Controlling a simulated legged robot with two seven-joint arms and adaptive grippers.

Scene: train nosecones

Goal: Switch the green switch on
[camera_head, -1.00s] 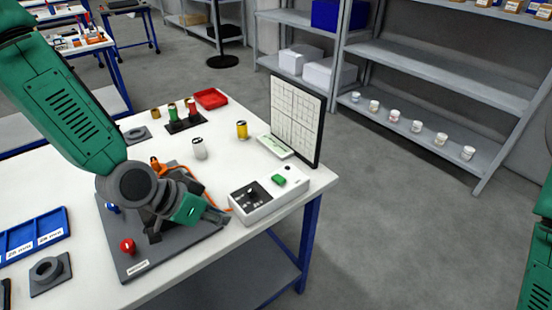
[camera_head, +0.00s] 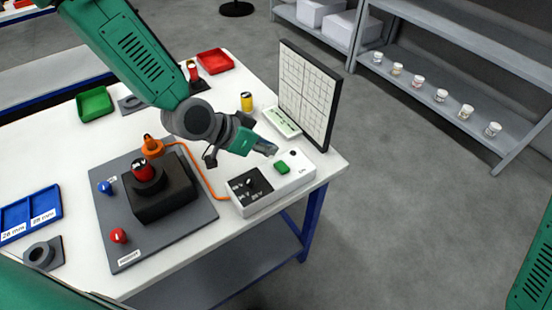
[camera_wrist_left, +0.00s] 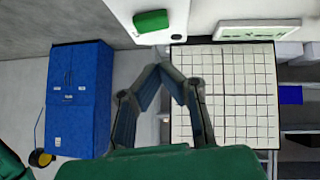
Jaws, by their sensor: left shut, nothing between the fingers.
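The green switch (camera_head: 282,168) sits on top of a white control box (camera_head: 300,180) at the table's right edge. It also shows in the left wrist view (camera_wrist_left: 151,20), at the top, beyond my fingertips. My left gripper (camera_head: 272,150) is shut and empty. In the head view its tip is just up and left of the green switch, with a small gap in the picture; I cannot tell its height above the box. My right gripper is not in view.
A gridded board (camera_head: 309,95) stands behind the box. An orange cable runs from the box to a grey fixture plate (camera_head: 125,255) holding a black block (camera_head: 160,190). A yellow can (camera_head: 247,101) stands behind my left gripper. Floor lies clear right of the table.

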